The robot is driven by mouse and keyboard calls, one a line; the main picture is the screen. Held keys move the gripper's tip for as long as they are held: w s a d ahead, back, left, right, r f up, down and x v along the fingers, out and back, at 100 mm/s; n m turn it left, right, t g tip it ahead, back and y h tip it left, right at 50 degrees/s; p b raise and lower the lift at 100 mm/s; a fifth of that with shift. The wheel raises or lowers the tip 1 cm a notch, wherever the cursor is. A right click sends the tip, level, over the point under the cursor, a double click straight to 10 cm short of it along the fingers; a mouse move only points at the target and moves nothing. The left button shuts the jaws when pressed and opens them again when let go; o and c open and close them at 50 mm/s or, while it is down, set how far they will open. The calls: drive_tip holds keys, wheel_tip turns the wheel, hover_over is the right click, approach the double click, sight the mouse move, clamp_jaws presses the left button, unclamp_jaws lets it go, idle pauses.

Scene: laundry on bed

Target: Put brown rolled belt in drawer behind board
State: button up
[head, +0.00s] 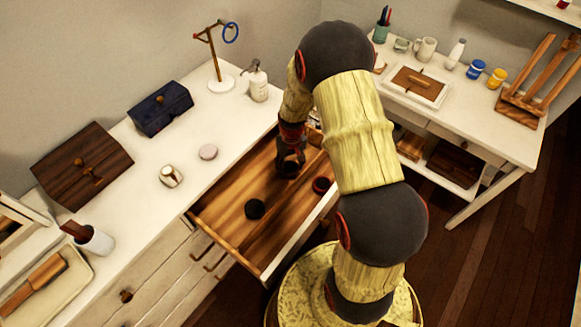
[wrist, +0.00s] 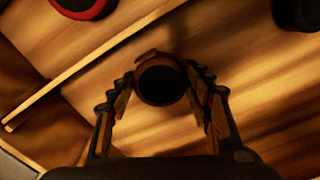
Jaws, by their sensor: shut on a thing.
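The brown rolled belt (wrist: 161,83) shows end-on in the wrist view as a dark round roll with a brown rim. My gripper (head: 289,165) is shut on it, one finger on each side, inside the open wooden drawer (head: 226,207). It also shows in the wrist view (wrist: 163,92). A thin wooden board (wrist: 97,62) divides the drawer, running diagonally in the wrist view. The held belt is on the right side of this board there. I cannot tell whether the belt touches the drawer floor.
A black roll (head: 255,209) lies in the drawer, on the held belt's side of the board. A red-and-black roll (head: 321,185) lies across the board. The white dresser top holds a dark wooden box (head: 82,165), a blue box (head: 160,109) and a pump bottle (head: 258,82).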

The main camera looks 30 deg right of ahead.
drive_tip(key=shift+f, duration=0.15)
drive_tip(key=o, duration=1.2)
drive_tip(key=shift+o, duration=0.2)
wheel_tip(320, 180, up, 13)
drive_tip(key=p, duration=0.4)
wheel_tip(320, 180, up, 9)
drive_tip(key=t, duration=0.1)
hover_over(291, 167)
drive_tip(key=a, duration=0.3)
drive_tip(key=s+a+r+t, duration=0.1)
drive_tip(key=s+a+r, duration=0.3)
drive_tip(key=r, duration=0.5)
drive_tip(key=s+a+r+t, duration=0.1)
drive_tip(key=s+a+r, duration=0.2)
drive_tip(key=s+r, duration=0.3)
drive_tip(key=s+a+r+n+t, duration=0.1)
drive_tip(key=s+a+r, duration=0.3)
drive_tip(key=s, duration=0.6)
wheel_tip(291, 167, up, 2)
drive_tip(key=shift+a+r+t, duration=0.15)
drive_tip(key=shift+a+t, duration=0.1)
drive_tip(key=shift+t, duration=0.55)
